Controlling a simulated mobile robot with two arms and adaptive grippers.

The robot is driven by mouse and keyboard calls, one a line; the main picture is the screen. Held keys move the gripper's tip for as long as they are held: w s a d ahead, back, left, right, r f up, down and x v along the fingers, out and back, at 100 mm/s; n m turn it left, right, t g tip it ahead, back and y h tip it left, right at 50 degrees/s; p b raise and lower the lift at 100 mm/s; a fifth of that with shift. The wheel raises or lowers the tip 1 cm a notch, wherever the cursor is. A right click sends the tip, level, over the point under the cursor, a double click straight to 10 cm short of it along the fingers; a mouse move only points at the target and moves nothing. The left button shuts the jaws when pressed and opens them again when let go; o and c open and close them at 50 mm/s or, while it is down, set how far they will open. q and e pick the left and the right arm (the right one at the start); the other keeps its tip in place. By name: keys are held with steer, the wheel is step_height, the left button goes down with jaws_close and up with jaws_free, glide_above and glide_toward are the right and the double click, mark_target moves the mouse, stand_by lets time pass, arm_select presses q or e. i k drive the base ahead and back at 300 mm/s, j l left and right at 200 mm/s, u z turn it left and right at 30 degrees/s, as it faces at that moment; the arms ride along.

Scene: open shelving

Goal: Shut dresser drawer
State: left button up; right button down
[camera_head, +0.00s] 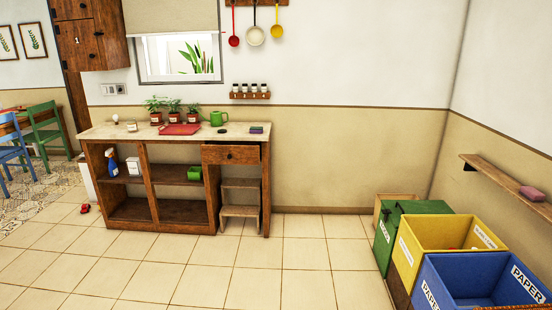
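The wooden dresser (147,181) with a pale countertop stands against the far wall, left of the middle. Its one visible drawer (218,155) is at the upper right, under the countertop, with a dark round knob (229,155). The drawer front stands out a little from the dresser frame, so it looks partly open. The inside of the drawer cannot be made out. Neither of my grippers shows in the head view, and nothing touches the drawer.
Open tiled floor (262,252) lies before the dresser. A small step stool (239,212) stands under the drawer. Green, yellow (455,232) and blue (465,275) bins stand at right. Chairs (46,130) stand far left. Potted plants and a red board (180,129) are on the countertop.

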mark_target(240, 153)
steer(key=i+l, duration=0.1)
steer(key=i, duration=0.4)
steer(key=i+l+u, duration=0.15)
steer(key=i, duration=0.35)
steer(key=i+l, duration=0.1)
steer(key=i, duration=0.4)
steer(key=i+l+u, duration=0.1)
steer(key=i, duration=0.35)
